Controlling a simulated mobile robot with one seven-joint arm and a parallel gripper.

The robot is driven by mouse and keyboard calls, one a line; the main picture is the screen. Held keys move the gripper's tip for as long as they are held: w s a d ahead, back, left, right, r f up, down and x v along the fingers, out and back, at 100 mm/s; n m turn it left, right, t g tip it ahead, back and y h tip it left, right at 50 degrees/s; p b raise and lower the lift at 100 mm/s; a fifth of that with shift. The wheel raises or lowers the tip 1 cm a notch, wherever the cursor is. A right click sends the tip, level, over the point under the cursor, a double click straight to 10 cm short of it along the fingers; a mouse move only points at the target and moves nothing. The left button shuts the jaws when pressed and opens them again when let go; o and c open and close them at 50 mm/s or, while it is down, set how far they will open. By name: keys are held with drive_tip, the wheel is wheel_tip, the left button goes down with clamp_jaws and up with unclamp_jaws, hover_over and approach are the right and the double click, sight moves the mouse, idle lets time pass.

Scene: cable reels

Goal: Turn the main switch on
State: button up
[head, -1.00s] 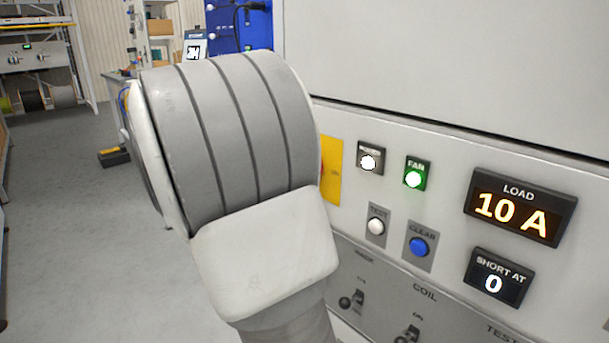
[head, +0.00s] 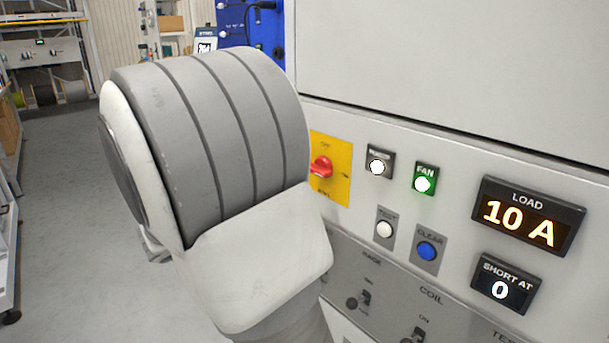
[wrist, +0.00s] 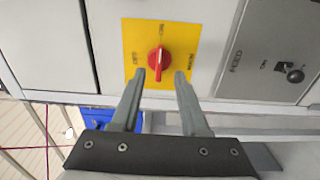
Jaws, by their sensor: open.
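The main switch (head: 321,167) is a red rotary knob on a yellow plate (head: 343,185) on the light grey panel. My arm partly covers the plate's left side in the head view. In the wrist view the red knob (wrist: 159,59) sits at the middle of the yellow plate (wrist: 135,38), its white line running up and down in the picture. My gripper (wrist: 166,80) is open, its two fingers pointing at the plate, one on each side of the knob's lower end. Nothing is between the fingertips except the view of the knob; contact cannot be told.
Right of the switch are a white lamp (head: 378,167), a lit green FAN button (head: 424,181), a white TEST button (head: 384,229) and a blue CLEAR button (head: 427,251). The LOAD display (head: 527,218) reads 10 A; the SHORT AT display (head: 504,284) reads 0. Toggle switches lie below.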

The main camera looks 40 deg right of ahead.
drive_tip(key=a+p, duration=0.1)
drive_tip(key=a, duration=0.8)
drive_tip(key=shift+s, duration=0.35)
